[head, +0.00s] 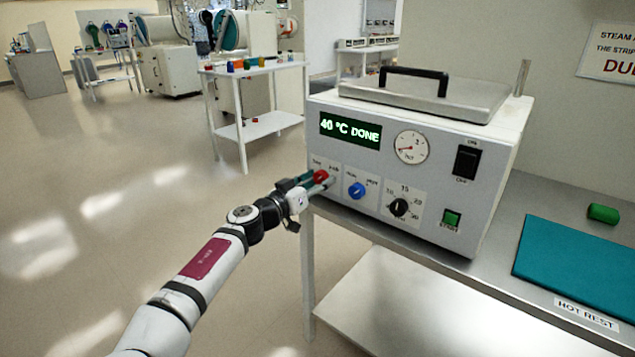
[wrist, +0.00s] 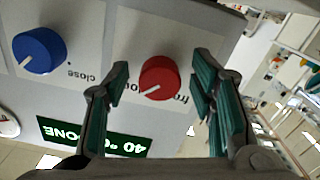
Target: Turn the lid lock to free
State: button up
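The red knob (head: 320,177) sits at the left end of the lower front panel of a white steam unit (head: 480,190). In the wrist view the red knob (wrist: 159,78) shows a white mark pointing lower left, away from a partly covered label that seems to read "free" on its right. The label on the knob's other side is mostly hidden by a finger. My gripper (head: 312,182) is at the red knob. In the wrist view its green-padded fingers (wrist: 160,84) stand open on either side of the knob, with a visible gap at each side.
A blue knob (head: 356,190) is right of the red one, then a black dial (head: 398,207) and a green start button (head: 451,218). The display (head: 350,130) reads "40 °C DONE". A lid with a black handle (head: 413,74) tops the unit. A teal mat (head: 580,265) lies right.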

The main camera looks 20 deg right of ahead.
jog(key=c, duration=1.1)
jog(key=shift+n, duration=0.5)
jog(key=n+p, duration=0.1)
jog(key=n, duration=0.2)
jog(key=shift+s+r+n+p, duration=0.1)
jog(key=shift+n+p, duration=0.2)
jog(key=shift+n, duration=0.1)
jog(key=n+p, duration=0.2)
jog(key=n, duration=0.2)
jog(key=shift+r+n, duration=0.1)
jog(key=shift+n, duration=0.2)
jog(key=n+p, duration=0.3)
jog(key=n, duration=0.1)
jog(key=shift+n+p, duration=1.1)
jog(key=shift+n, duration=1.1)
